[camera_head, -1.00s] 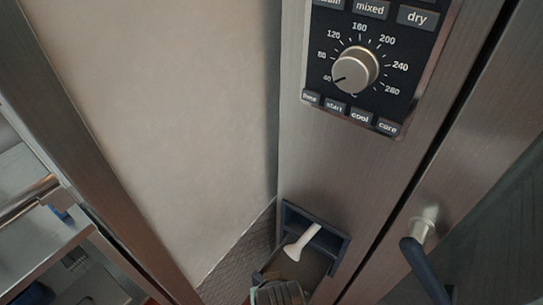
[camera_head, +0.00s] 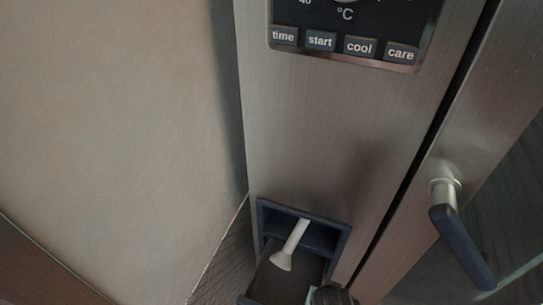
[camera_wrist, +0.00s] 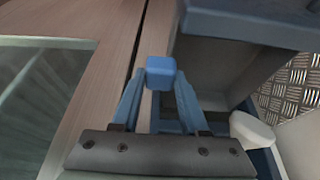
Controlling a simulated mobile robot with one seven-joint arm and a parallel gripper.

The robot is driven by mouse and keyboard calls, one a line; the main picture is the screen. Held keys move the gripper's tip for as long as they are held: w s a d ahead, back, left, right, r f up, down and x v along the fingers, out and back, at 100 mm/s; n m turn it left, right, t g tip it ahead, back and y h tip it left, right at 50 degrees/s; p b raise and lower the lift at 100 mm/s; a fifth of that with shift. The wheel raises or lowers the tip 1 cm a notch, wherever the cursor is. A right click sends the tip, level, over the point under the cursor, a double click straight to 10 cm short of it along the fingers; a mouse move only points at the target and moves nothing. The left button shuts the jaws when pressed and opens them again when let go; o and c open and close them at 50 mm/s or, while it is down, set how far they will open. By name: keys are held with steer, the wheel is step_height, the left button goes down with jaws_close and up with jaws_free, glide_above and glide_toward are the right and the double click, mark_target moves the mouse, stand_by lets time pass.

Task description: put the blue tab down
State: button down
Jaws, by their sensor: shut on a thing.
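The blue tab (camera_wrist: 161,72) is a small rounded block at the tips of my gripper (camera_wrist: 159,84) in the wrist view. My gripper is shut on it, with one finger on each side. In the wrist view the tab appears in front of the steel front and beside the open drawer's cavity; I cannot tell whether it touches anything. In the head view only a dark bit of my gripper (camera_head: 332,295) shows at the bottom edge, by the drawer, and the tab cannot be made out there.
A dark blue drawer (camera_head: 348,236) stands open low in the steel front, with a white paddle-like piece (camera_head: 292,246) in it. A door handle (camera_head: 462,245) juts out at the right. A control panel (camera_head: 345,40) is above. A pale wall (camera_head: 110,120) is left.

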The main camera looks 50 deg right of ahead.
glide_above(271, 288)
steer(key=s+a, duration=0.1)
step_height(271, 288, down, 2)
steer(key=shift+a+b, duration=0.15)
steer(key=shift+b, duration=0.45)
step_height(271, 288, down, 5)
steer(key=shift+r+b, duration=0.15)
steer(key=shift+b, duration=0.4)
steer(key=shift+w, duration=0.25)
steer(key=shift+f, duration=0.3)
steer(key=c, duration=0.7)
jaws_free()
